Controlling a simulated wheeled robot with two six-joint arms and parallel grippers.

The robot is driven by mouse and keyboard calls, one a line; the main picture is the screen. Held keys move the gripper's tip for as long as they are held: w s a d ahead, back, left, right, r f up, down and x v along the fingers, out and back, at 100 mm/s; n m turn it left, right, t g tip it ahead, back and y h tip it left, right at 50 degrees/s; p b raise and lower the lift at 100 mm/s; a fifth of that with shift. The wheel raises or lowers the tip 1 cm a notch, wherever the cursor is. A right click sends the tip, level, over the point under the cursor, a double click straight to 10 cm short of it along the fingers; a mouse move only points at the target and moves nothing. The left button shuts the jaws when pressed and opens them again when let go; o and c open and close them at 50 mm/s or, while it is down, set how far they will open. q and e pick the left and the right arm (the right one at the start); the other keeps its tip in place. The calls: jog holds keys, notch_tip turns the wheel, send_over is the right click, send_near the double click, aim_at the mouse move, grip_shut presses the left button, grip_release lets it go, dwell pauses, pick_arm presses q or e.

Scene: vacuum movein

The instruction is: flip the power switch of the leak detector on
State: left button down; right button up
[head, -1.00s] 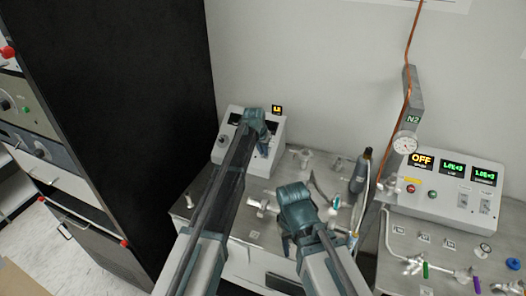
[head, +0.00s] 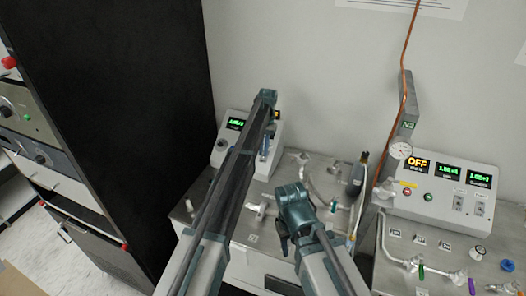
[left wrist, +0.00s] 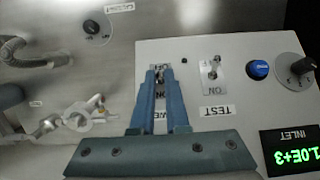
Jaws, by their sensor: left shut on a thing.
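The leak detector (head: 231,143) is a white box against the wall, left of centre in the head view, partly hidden by my left arm. Its display glows green there and reads 1.0E+3 under INLET in the left wrist view (left wrist: 292,153). My left gripper (left wrist: 160,77) is shut on the power switch (left wrist: 160,76), with its blue fingers on either side of the lever. The switch's label is partly covered by the fingers. My right gripper (head: 286,245) hangs over the bench front; its fingertips are too unclear to judge.
Beside the power switch are a TEST switch (left wrist: 213,68), a blue button (left wrist: 258,69) and a knob (left wrist: 290,66). Metal valves and a hose (head: 319,185) lie right of the detector. A controller (head: 440,200) reading OFF stands further right. A black cabinet (head: 110,110) is at left.

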dwell(0.5)
pick_arm(q)
jog(key=c, duration=0.9)
grip_release()
jog(key=shift+w+r, duration=0.1)
jog(key=shift+r, duration=0.05)
